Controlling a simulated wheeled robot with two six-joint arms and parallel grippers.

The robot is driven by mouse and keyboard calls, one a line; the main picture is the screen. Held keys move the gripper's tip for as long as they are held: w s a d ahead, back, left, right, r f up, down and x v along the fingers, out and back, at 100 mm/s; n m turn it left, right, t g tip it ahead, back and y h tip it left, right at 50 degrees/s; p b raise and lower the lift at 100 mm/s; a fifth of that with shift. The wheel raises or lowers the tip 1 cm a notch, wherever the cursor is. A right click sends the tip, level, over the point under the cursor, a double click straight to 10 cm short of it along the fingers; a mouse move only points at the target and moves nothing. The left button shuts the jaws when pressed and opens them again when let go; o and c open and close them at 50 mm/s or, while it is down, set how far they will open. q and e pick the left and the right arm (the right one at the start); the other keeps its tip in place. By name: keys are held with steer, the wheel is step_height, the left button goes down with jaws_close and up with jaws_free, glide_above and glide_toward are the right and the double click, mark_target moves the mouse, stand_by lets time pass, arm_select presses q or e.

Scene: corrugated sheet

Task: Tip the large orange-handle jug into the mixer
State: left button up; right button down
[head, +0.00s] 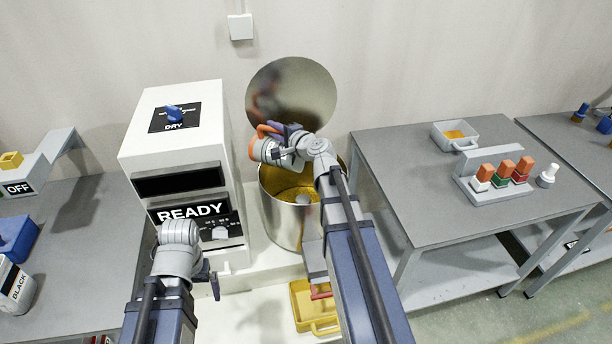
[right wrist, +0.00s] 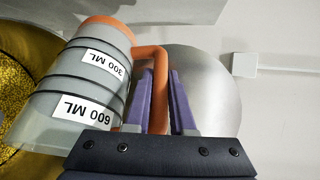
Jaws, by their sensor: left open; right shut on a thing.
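The grey jug (head: 268,151) with an orange handle is tipped over above the mixer's metal drum (head: 278,218). In the right wrist view the jug (right wrist: 82,88) shows 300 ML and 600 ML labels, and its orange handle (right wrist: 157,62) is between the purple fingers of my right gripper (right wrist: 172,85). My right gripper (head: 286,132) is shut on this handle. The drum holds golden granules (right wrist: 12,85). Whether anything is inside the jug or pouring cannot be seen. My left gripper (head: 214,288) is open and empty, low in front of the mixer.
The mixer housing (head: 180,150) shows READY and has a blue DRY knob (head: 173,114). The round lid (head: 300,85) stands open behind the drum. A yellow container (head: 302,305) sits below the drum.

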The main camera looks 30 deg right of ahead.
mark_target(258, 136)
steer(key=shift+n+g+h, duration=0.3)
steer(key=shift+g, duration=0.6)
steer(key=w+a+r+p, duration=0.1)
steer(key=p, duration=0.1)
steer(key=w+a+r+p, duration=0.1)
steer(key=w+p, duration=0.1)
steer(key=p, duration=0.1)
steer(key=shift+w+a+r, duration=0.1)
steer(key=shift+w, duration=0.1)
steer(key=shift+w+a+f, duration=0.15)
steer(key=shift+f, duration=0.05)
steer(key=shift+w+a+f+g+p, duration=0.1)
steer(key=shift+w+a+g+p, duration=0.2)
steer(key=shift+g+p, duration=0.5)
steer(key=p, duration=0.1)
steer(key=w+r+g+h+p, duration=0.1)
steer(key=p, duration=0.1)
steer(key=shift+a+n, duration=0.25)
steer(key=shift+n, duration=0.15)
steer(key=shift+w+a+f+n+g+h+p, duration=0.35)
steer(key=shift+w+g+h+p, duration=0.25)
steer(key=shift+g+p, duration=0.45)
steer(key=w+a+r+n+g+h+p, duration=0.1)
steer(key=w+a+r+g+h+p, duration=0.2)
steer(key=r+g+p, duration=0.4)
steer(key=shift+w+r+n+h+p, duration=0.35)
steer(key=shift+w+r+h+p, duration=0.35)
steer(key=shift+p, duration=2.45)
steer(key=shift+s+f, duration=0.1)
steer(key=shift+f, duration=0.15)
